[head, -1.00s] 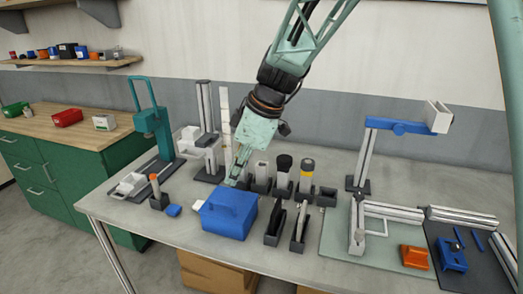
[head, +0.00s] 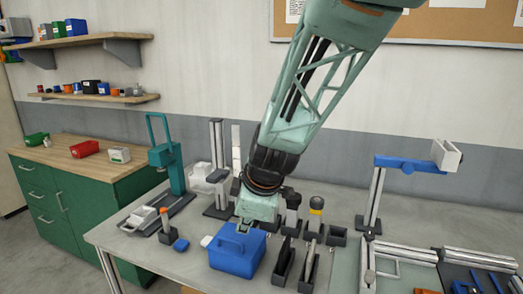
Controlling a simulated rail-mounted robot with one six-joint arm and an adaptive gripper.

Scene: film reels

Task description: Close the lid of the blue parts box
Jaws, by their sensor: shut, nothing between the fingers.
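The blue parts box (head: 237,256) stands on the grey workbench near its front edge. Its top looks covered by a blue panel with a raised handle shape, and I cannot tell whether the lid is fully down. My gripper (head: 243,228) is shut and empty, pointing down at the back top edge of the box. The fingertips are very close to the box, and I cannot tell whether they touch it. My wrist hides part of the bench behind the box.
Black holders with tools (head: 285,262) stand just right of the box. A small blue block (head: 181,245) and an orange-handled tool (head: 166,222) are to the left. A teal press (head: 165,155) stands at the back left, and a blue-armed stand (head: 410,164) at the right.

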